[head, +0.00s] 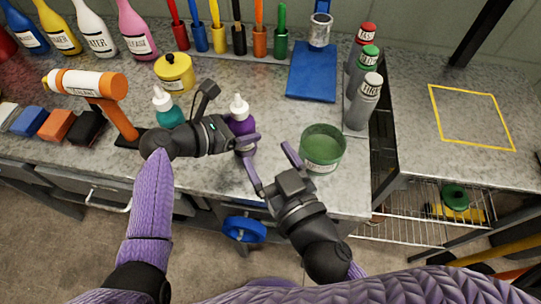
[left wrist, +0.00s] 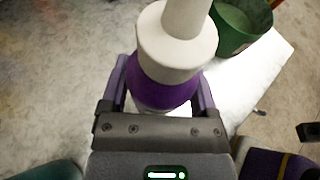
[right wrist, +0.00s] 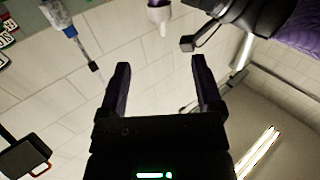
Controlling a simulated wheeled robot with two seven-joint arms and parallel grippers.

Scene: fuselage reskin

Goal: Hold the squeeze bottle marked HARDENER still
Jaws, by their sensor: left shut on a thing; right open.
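A purple squeeze bottle (head: 241,121) with a white cap and nozzle stands near the front of the bench. Its marking cannot be read. My left gripper (head: 245,143) is shut around its body; the left wrist view shows the purple body (left wrist: 160,88) between the fingers and the white cap above them. My right gripper (head: 271,166) is open and empty, to the right of the bottle and in front of the green tub. In the right wrist view, the bottle's white nozzle (right wrist: 160,15) shows at the top edge, apart from the open fingers (right wrist: 160,66).
A green tub (head: 323,148) stands right of the bottle. A teal bottle (head: 167,108) and yellow pot (head: 174,71) are beyond my left wrist. The yellow-outlined area (head: 472,117) at right is empty.

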